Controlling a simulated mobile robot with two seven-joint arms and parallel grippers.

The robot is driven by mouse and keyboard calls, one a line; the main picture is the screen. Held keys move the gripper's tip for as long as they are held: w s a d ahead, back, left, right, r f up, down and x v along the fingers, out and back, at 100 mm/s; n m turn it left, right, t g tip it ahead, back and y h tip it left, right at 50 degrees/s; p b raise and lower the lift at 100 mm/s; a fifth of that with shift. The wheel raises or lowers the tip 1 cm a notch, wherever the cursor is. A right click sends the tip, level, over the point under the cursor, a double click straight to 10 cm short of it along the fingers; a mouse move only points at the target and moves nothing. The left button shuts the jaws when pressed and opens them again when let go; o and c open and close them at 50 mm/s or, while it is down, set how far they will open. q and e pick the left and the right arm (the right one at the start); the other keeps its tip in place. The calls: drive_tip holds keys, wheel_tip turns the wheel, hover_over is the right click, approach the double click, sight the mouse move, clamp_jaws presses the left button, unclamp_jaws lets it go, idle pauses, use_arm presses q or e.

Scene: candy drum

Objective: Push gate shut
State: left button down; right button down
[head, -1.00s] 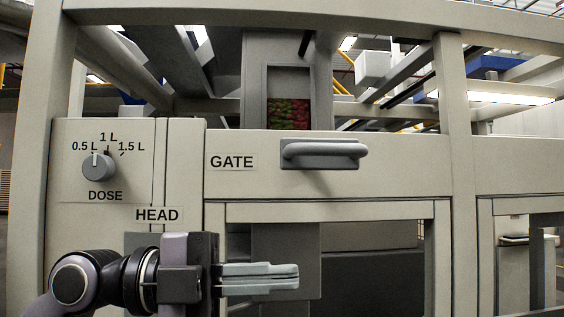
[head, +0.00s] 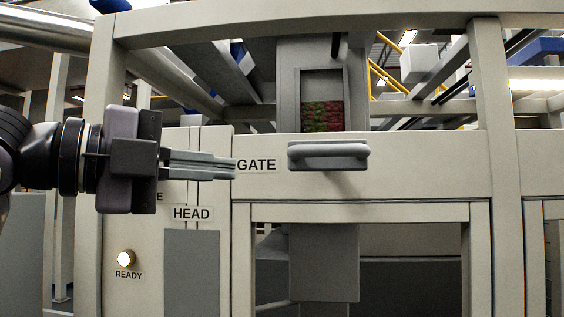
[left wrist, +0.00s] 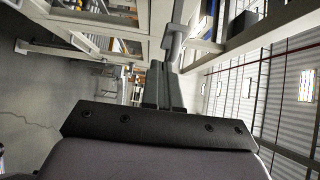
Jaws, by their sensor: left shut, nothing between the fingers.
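The gate handle (head: 328,154), a grey horizontal bar, juts from the cream panel right of the GATE label (head: 257,165). My left gripper (head: 234,169) is shut and empty. In the head view its fingers point right, overlap the left edge of the GATE label and end short of the handle. In the left wrist view my shut left fingers (left wrist: 163,88) show at the middle, with a grey bar beyond their tips. A window above the handle shows red and green candy (head: 322,116). My right gripper is not in view.
A lit READY lamp (head: 126,258) and the HEAD label (head: 192,213) are on the left panel. My left gripper hides the dose dial's area. A grey chute (head: 322,262) hangs in the open frame below the handle. Frame posts stand left and right.

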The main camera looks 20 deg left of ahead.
sight(299, 165)
use_arm(q)
drive_tip(key=shift+s+a+r+n+t+y, duration=0.4)
drive_tip(key=shift+a+r+n+t+y, duration=0.1)
drive_tip(key=shift+r+y, duration=0.1)
drive_tip(key=p+x, duration=0.3)
drive_tip(key=x, duration=0.7)
drive_tip(key=shift+d, duration=0.1)
